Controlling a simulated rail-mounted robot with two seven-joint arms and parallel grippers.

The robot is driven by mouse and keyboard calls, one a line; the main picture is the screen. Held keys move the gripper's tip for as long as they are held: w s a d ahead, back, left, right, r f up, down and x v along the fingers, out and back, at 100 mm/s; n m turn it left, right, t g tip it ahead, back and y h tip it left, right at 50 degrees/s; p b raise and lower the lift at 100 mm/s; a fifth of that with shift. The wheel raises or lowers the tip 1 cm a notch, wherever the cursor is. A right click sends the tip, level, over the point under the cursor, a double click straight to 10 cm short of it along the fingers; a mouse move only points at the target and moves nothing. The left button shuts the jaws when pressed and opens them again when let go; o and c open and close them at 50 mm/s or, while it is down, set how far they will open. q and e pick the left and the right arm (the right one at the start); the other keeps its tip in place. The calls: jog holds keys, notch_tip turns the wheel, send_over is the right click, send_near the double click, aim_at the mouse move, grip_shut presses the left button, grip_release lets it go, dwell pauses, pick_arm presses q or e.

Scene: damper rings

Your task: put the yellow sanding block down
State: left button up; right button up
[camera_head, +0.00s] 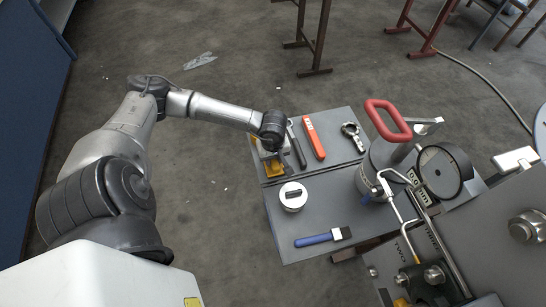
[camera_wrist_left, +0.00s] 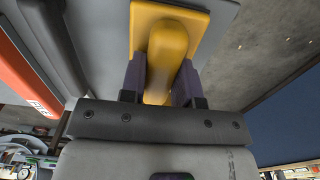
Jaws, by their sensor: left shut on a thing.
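The yellow sanding block (camera_head: 275,170) is at the left edge of the grey table top (camera_head: 330,184) in the head view, partly hidden by my left gripper. My left gripper (camera_head: 271,153) is over it. In the left wrist view, the fingers of my left gripper (camera_wrist_left: 160,88) are shut on the rounded grip of the sanding block (camera_wrist_left: 167,48), one on each side. Its flat yellow base lies beyond the fingers, against the grey surface. I cannot tell whether the base touches the table. My right gripper is not in view.
Close right of the block lie a dark-handled tool (camera_head: 297,148) and an orange-red tool (camera_head: 313,138). A metal wrench-like tool (camera_head: 353,138), a white round tin (camera_head: 292,199) and a blue-handled brush (camera_head: 320,239) are also on the table. A red-handled vessel (camera_head: 388,122) stands right.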

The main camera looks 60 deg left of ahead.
pick_arm(q)
jog(key=shift+f, duration=0.3)
jog(key=o, duration=1)
jog(key=shift+c, duration=0.2)
jog(key=c, duration=0.3)
jog(key=shift+r, duration=0.2)
jog(key=shift+r, duration=0.6)
jog(key=shift+r+p, duration=0.15)
jog(key=shift+p, duration=0.15)
